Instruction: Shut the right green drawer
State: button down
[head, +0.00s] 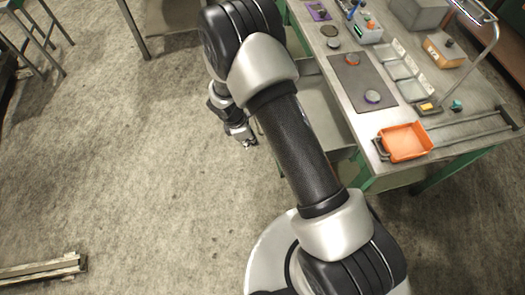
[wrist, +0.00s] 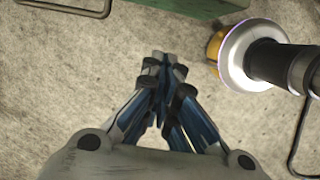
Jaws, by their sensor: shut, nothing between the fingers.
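My gripper (head: 246,138) hangs over the bare floor, left of the workbench, in the head view. In the wrist view its blue-grey fingers (wrist: 163,62) are together and hold nothing. A grey tray-like part (head: 322,108), which looks like a pulled-out drawer, sticks out from the bench's near left side. My arm hides some of it, and its front is not clear. In the wrist view a green edge (wrist: 185,8) lies at the top, beyond the fingertips and apart from them. I cannot tell whether it is the right drawer.
The workbench (head: 345,110) carries an orange tray (head: 405,141), a dark mat (head: 362,82) and several small items. Thin dark bent bars (wrist: 70,8) show at the wrist view's edges. A wooden piece (head: 45,267) lies at lower left.

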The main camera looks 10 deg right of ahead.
jog(key=d+f+b, duration=0.3)
jog(key=d+f, duration=0.3)
jog(key=f, duration=0.4)
jog(key=shift+d, duration=0.2)
